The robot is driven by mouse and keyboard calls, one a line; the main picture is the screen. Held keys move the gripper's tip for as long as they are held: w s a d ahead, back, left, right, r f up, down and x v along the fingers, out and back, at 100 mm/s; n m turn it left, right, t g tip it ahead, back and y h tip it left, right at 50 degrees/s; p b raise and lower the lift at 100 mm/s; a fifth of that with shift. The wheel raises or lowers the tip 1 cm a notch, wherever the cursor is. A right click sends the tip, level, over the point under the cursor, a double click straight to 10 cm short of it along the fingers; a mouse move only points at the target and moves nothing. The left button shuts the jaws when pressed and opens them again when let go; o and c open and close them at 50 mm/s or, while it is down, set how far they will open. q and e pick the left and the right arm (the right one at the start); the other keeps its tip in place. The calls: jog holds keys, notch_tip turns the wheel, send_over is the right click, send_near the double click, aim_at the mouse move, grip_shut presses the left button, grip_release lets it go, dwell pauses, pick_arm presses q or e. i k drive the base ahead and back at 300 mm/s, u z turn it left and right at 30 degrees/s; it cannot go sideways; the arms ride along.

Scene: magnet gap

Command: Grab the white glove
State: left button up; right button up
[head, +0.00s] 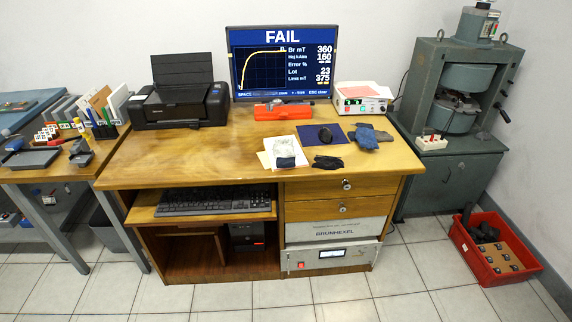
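A black glove-like item (327,162) lies just to the right, near the desk's front edge. A dark blue glove-like item (366,137) lies further right, with grey fabric beside it. Neither of my grippers shows in the head view.
The wooden desk (215,150) has free room at left. A printer (180,105), monitor (283,62), red tool (283,111) and white instrument (361,98) stand along its back. A keyboard (215,200) sits on a lower shelf. A red crate (493,262) stands on the floor right.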

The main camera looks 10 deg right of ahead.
aim_at(285, 156)
jog(key=k, duration=0.8)
jog(key=u, duration=0.9)
jog(key=i, duration=1.4)
jog(key=z, duration=0.6)
jog(key=i, duration=1)
jog(key=z, duration=1.05)
jog(key=i, duration=0.25)
jog(key=u, duration=0.05)
